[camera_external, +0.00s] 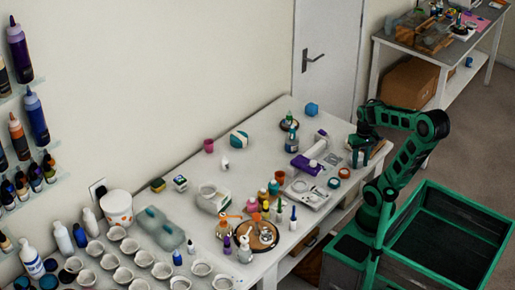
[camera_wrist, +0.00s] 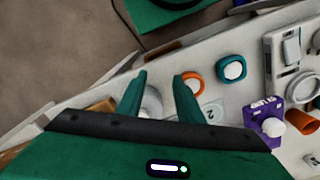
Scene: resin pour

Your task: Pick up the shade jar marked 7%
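My gripper (camera_wrist: 161,78) is open, its two green fingers spread and pointing down over the table's edge area. A pale grey-white round object (camera_wrist: 152,101), perhaps a jar, shows between the fingers, partly hidden by the left one; I see no hold on it. No 7% mark is readable in either view.
A pale card marked 2 (camera_wrist: 211,113) lies close to the right finger. Cups, bottles and a round wooden tray (camera_external: 268,247) crowd the table's near part.

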